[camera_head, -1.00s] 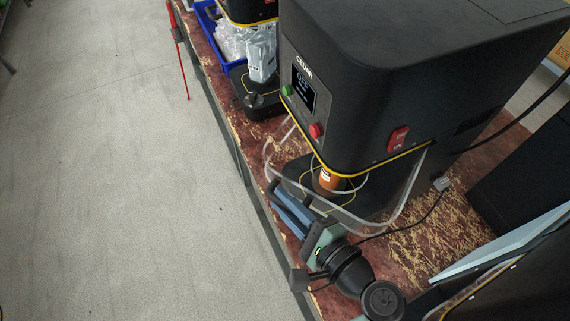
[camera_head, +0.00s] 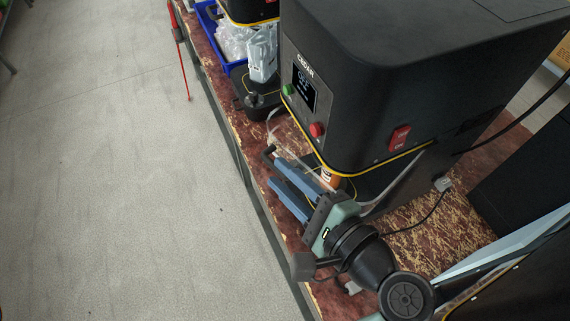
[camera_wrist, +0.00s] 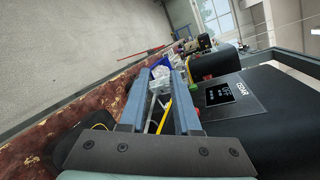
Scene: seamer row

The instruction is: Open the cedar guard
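The cedar machine (camera_head: 400,90) is a large black box with a screen and a green and a red button; its "CEDAR" label also shows in the wrist view (camera_wrist: 242,88). Its guard (camera_head: 377,205) is a clear, bent shield at the lower front, partly raised, with a dark handle (camera_head: 268,151) at its left end. My gripper (camera_head: 273,173) is in front of the machine, its blue fingers apart, the upper fingertip close by the handle. In the wrist view my gripper (camera_wrist: 157,78) shows a gap between its fingers. I cannot tell whether a finger touches the guard.
An orange container (camera_head: 328,178) stands under the machine, partly hidden. Another machine base (camera_head: 258,104) with a grey bag (camera_head: 262,60) and a blue bin (camera_head: 207,20) stand farther along the worn red bench (camera_head: 425,232). A cable (camera_head: 437,208) lies behind my arm.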

